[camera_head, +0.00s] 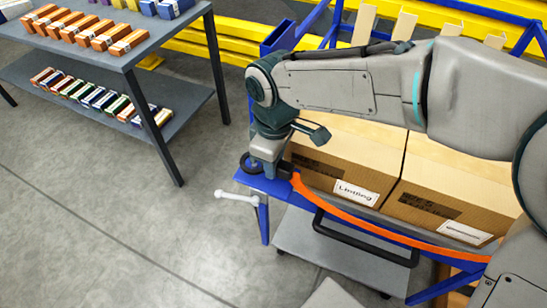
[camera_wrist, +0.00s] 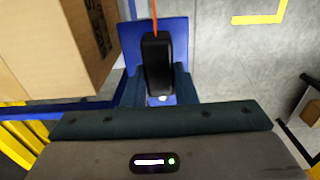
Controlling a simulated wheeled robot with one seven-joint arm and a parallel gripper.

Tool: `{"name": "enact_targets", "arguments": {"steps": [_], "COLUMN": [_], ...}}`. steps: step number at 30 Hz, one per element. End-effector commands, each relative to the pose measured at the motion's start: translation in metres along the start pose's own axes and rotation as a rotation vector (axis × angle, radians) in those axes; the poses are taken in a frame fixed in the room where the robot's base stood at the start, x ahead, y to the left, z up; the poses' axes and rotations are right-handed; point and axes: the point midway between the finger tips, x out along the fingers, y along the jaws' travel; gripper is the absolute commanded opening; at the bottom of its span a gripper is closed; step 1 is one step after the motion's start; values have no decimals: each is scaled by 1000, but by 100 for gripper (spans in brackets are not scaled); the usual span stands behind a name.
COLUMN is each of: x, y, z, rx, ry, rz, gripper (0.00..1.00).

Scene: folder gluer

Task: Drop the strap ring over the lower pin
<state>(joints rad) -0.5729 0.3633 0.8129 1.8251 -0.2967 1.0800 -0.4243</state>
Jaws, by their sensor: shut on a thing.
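My gripper (camera_head: 268,168) is shut on the black end piece of an orange strap (camera_head: 370,223). In the wrist view the black end piece (camera_wrist: 157,62) sits between the two fingers of my gripper (camera_wrist: 158,88). A dark ring (camera_head: 248,163) shows at the left side of my gripper in the head view, above a blue plate (camera_head: 252,183). A small pale round spot (camera_wrist: 163,98) shows below the end piece in the wrist view; I cannot tell if it is a pin. The lower pin is not clearly seen, so I cannot tell whether the ring is around it.
A pale lever with a ball end (camera_head: 237,196) sticks out left of the plate. Cardboard boxes (camera_head: 345,150) stand behind the strap, with a black handle (camera_head: 365,246) in front. A grey shelf table (camera_head: 125,55) stands at the left. Open floor lies between.

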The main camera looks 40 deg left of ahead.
Motion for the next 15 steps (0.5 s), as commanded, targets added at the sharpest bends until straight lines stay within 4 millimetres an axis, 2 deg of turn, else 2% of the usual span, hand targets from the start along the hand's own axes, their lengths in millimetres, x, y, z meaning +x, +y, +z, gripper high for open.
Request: {"name": "enact_targets", "arguments": {"steps": [15], "x": [27], "y": [0], "z": [0], "rx": [0], "ry": [0], "rz": [0], "gripper": [0]}}
